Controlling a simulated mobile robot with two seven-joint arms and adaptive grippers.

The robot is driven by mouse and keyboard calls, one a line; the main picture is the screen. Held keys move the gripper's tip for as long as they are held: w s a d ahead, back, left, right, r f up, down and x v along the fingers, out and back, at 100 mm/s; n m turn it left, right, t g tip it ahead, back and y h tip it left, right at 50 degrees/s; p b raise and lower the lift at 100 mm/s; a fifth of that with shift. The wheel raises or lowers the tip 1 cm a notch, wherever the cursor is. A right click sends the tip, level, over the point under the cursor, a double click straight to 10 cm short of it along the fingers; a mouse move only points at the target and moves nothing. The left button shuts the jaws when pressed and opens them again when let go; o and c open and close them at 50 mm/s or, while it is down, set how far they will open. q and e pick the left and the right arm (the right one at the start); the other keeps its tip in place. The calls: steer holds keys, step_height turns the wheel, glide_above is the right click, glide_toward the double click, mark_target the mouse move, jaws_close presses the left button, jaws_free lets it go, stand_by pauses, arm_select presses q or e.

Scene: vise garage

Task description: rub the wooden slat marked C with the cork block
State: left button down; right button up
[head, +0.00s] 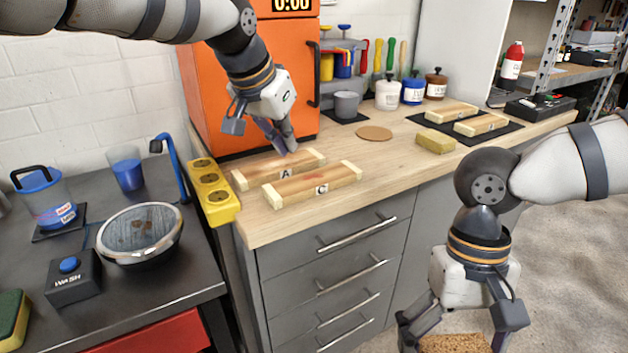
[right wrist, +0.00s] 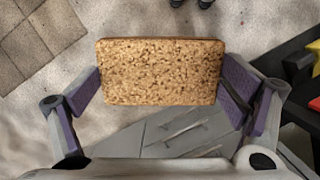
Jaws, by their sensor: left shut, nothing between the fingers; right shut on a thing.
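The wooden slat marked C (head: 312,187) lies on the wooden worktop, in front of the slat marked A (head: 275,169). It has pale ends and a browner middle. My left gripper (head: 287,149) is shut and empty, fingertips down just over or behind slat A; I cannot tell whether it touches. My right gripper (head: 454,342) is shut on the cork block (right wrist: 160,72), which shows whole between its fingers in the right wrist view. In the head view the block is partly cut off by the bottom edge. It is held over the floor, in front of the drawers, away from the slats.
A yellow socket strip (head: 213,190) stands left of the slats. A round cork mat (head: 374,133), a yellowish block (head: 435,141) and more slats on a dark mat (head: 468,136) lie to the right. Drawer handles (head: 357,233) stick out below the worktop. An orange cabinet (head: 240,95) stands behind.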

arm_select(q)
steer(key=shift+r, duration=0.65)
arm_select(e)
steer(key=shift+r, duration=0.25)
